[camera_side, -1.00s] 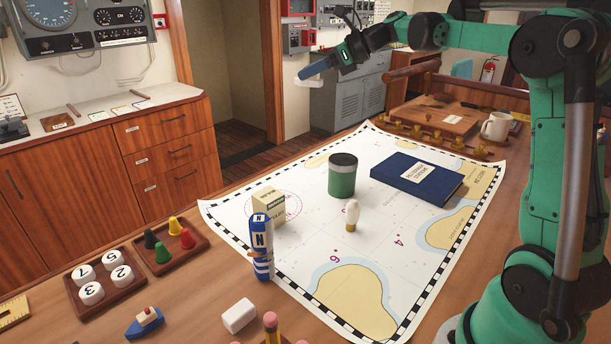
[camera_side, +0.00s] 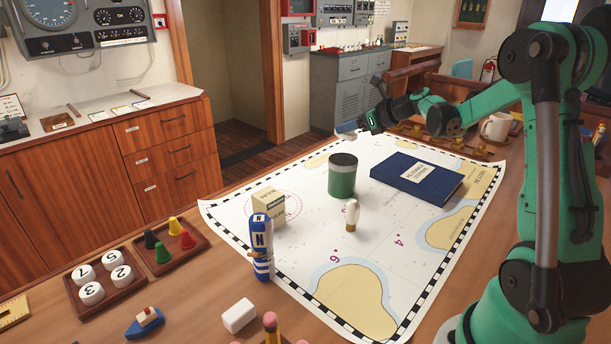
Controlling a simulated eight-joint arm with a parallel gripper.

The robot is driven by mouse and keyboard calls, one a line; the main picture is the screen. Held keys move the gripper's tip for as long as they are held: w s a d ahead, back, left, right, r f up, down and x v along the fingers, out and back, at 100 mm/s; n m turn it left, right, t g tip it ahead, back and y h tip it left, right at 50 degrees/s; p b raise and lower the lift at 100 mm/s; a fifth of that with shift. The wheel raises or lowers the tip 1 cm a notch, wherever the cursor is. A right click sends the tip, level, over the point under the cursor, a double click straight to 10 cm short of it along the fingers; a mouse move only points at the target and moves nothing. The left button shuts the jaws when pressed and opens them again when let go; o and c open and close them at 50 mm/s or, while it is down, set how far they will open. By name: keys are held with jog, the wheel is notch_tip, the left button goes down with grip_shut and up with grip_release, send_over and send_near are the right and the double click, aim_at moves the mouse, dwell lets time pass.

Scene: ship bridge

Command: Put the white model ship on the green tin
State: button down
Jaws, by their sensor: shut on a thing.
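The green tin (camera_side: 342,180), with a dark top, stands upright on the sea chart. My gripper (camera_side: 360,126) is above and behind the tin in the picture, near the chart's far edge. It is shut on a small white and blue thing, which I take to be the white model ship (camera_side: 346,133). The ship is apart from the tin and looks held in the air. Its shape is small and partly hidden by the fingers.
A blue toy boat (camera_side: 145,322) lies at the front left.

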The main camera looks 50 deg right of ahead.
aim_at(347, 159)
jog(key=shift+f, duration=2.65)
jog(key=shift+f, duration=0.15)
jog(key=c, duration=0.5)
grip_release()
jog(key=shift+c, duration=0.2)
